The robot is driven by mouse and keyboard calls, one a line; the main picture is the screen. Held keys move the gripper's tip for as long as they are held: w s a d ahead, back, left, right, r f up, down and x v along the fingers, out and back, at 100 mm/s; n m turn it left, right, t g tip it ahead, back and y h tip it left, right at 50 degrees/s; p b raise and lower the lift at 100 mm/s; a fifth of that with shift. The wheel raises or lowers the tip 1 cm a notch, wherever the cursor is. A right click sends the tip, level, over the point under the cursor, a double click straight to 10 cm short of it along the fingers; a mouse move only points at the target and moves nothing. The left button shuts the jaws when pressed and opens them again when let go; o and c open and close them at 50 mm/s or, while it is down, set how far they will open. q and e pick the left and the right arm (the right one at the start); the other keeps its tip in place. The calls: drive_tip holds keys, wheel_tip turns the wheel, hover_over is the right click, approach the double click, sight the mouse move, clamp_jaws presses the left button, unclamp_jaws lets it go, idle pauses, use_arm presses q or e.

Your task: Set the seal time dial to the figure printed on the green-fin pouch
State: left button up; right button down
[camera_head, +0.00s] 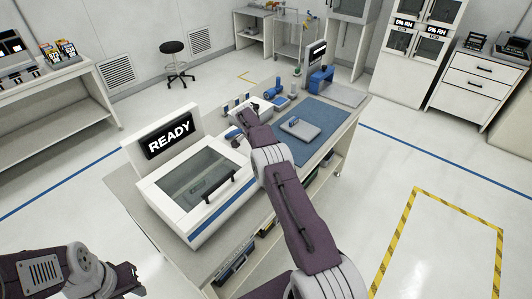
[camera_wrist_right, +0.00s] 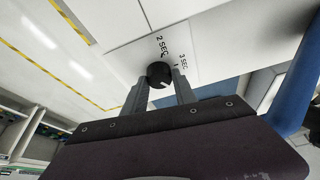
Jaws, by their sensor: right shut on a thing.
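In the right wrist view my right gripper (camera_wrist_right: 160,78) is shut on a round black dial (camera_wrist_right: 158,73) on a white panel. The labels "2 SEC" and "3 SEC" are printed beside it. A short white line on the dial's face slants toward the lower right of that picture, not clearly onto either label. In the head view my right arm reaches over the bench beside a white machine (camera_head: 165,200) whose screen (camera_head: 168,137) reads READY. My left gripper (camera_head: 130,282) is at the bottom left, away from the bench; its fingers are unclear. I cannot make out a green-fin pouch.
A blue mat (camera_head: 312,117) with a grey flat item (camera_head: 300,129) lies right of my right arm. Small blue devices stand at the bench's back. Racked packets (camera_head: 67,49) stand on the left bench. The floor at right is open, with a yellow-black marked area.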

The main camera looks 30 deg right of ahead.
drive_tip(key=c, duration=1)
unclamp_jaws()
drive_tip(key=shift+a, duration=0.1)
drive_tip(key=shift+r, duration=0.2)
drive_tip(key=b+v, duration=0.1)
drive_tip(key=v, duration=0.7)
drive_tip(key=shift+a+r, duration=0.2)
drive_tip(key=shift+r, duration=0.15)
drive_tip(key=shift+s, duration=0.1)
